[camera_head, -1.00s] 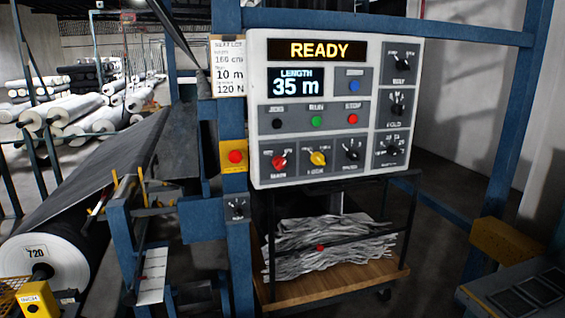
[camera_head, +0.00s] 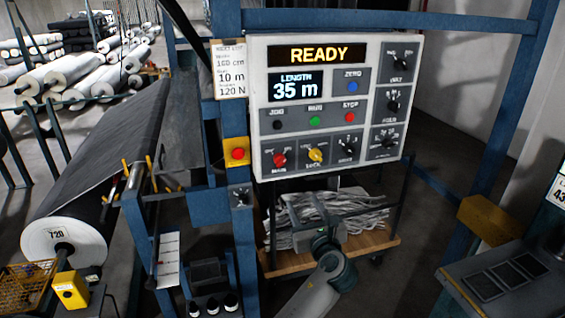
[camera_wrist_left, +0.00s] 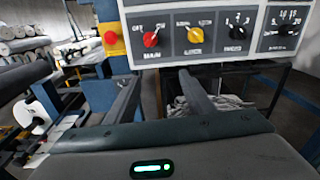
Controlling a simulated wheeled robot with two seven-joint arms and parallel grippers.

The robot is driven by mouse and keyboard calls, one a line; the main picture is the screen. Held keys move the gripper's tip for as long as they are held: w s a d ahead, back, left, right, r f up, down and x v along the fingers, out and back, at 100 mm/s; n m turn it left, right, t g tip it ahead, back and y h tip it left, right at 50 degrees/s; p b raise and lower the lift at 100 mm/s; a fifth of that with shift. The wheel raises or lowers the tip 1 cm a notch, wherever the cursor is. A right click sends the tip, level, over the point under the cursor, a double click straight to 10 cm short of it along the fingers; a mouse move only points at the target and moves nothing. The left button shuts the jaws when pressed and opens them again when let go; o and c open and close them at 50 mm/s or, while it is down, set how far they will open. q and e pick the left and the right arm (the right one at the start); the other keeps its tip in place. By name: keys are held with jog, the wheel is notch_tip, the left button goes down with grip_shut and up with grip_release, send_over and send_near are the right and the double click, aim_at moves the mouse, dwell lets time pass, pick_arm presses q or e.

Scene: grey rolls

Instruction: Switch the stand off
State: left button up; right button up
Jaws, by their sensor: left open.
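The white control panel (camera_head: 330,183) hangs on a blue post and its display reads READY. Its red MAIN knob (camera_head: 279,159) sits at the lower left, and also shows in the left wrist view (camera_wrist_left: 151,39) between OFF and ON labels. The knob's pointer appears tilted up and right, toward ON. My left gripper (camera_head: 310,208) is below the panel, open and empty, apart from the knob. One finger (camera_wrist_left: 196,92) shows clearly in the left wrist view, reaching toward the panel's lower edge. My right gripper is not in view.
A yellow LOCK knob (camera_head: 316,155) is right of the red one. A red button on a yellow box (camera_head: 237,153) is on the post at left. A cart (camera_head: 285,268) with crumpled grey material stands below the panel. A large roll (camera_head: 68,240) lies at left.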

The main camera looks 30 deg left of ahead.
aim_at(282, 164)
pick_arm(q)
jog(key=shift+g+y, duration=0.3)
jog(key=shift+y, duration=0.3)
jog(key=r, duration=0.2)
jog(key=a+r, duration=0.1)
jog(key=r, duration=0.1)
jog(key=shift+s, duration=0.4)
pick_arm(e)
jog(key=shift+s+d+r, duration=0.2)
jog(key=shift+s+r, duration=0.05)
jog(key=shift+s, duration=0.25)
pick_arm(q)
jog(key=p+x, duration=0.5)
jog(key=x, duration=1.1)
jog(key=shift+w+p, duration=0.2)
jog(key=shift+p, duration=0.2)
jog(key=shift+w+a+f, duration=0.15)
jog(key=shift+w+a, duration=0.2)
jog(key=shift+a, duration=0.1)
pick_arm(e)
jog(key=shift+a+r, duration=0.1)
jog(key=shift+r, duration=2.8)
pick_arm(q)
jog(key=c, duration=1.1)
